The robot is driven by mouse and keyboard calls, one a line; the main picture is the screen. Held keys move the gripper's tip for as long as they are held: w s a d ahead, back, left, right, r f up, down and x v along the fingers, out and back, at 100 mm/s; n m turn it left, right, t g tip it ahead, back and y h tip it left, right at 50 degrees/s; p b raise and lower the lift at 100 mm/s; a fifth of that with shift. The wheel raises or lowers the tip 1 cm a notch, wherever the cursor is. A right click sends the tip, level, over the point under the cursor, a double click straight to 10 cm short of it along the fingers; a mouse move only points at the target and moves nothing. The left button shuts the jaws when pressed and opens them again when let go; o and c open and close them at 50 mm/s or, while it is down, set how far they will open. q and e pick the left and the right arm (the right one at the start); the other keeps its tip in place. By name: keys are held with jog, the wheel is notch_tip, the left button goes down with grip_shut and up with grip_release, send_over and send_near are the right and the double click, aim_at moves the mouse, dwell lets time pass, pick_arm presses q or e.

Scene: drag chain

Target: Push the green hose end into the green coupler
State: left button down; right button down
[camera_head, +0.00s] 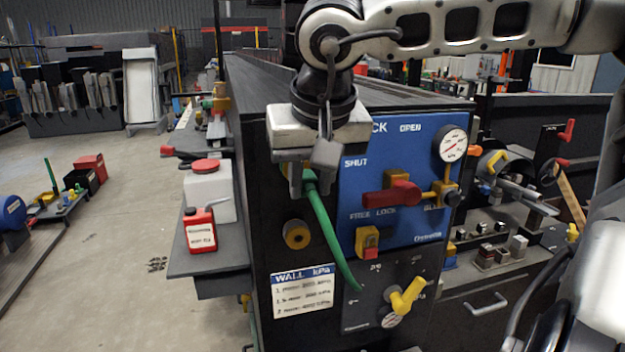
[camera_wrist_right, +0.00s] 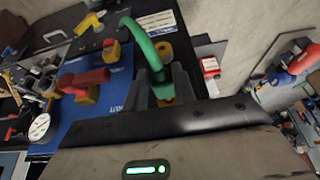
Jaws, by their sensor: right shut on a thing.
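The green hose (camera_head: 325,228) curves up from the lower panel to my right gripper (camera_head: 303,180). The right gripper is shut on the hose near its upper end, in front of the dark panel left of the blue board. In the right wrist view the hose (camera_wrist_right: 142,42) arches down between the fingers of the right gripper (camera_wrist_right: 163,88). The fingers cover the hose end, and I cannot tell whether it touches a coupler. I cannot make out the green coupler apart from the hose. My left gripper is in neither view.
A yellow ring fitting (camera_head: 296,234) sits below the gripper. The blue board carries a red handle (camera_head: 392,195) and a gauge (camera_head: 453,144). A yellow valve handle (camera_head: 406,296) juts out lower down. A red canister (camera_head: 201,230) stands on the left shelf. The floor at left has free room.

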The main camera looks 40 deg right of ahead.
jog(key=shift+w+d, duration=0.3)
jog(key=shift+w, duration=0.25)
jog(key=shift+w+d, duration=0.25)
jog(key=shift+w, duration=0.25)
jog(key=c, duration=1.1)
grip_release()
jog(key=shift+o, duration=0.2)
jog(key=v, duration=1.6)
jog(key=shift+s+f, duration=0.1)
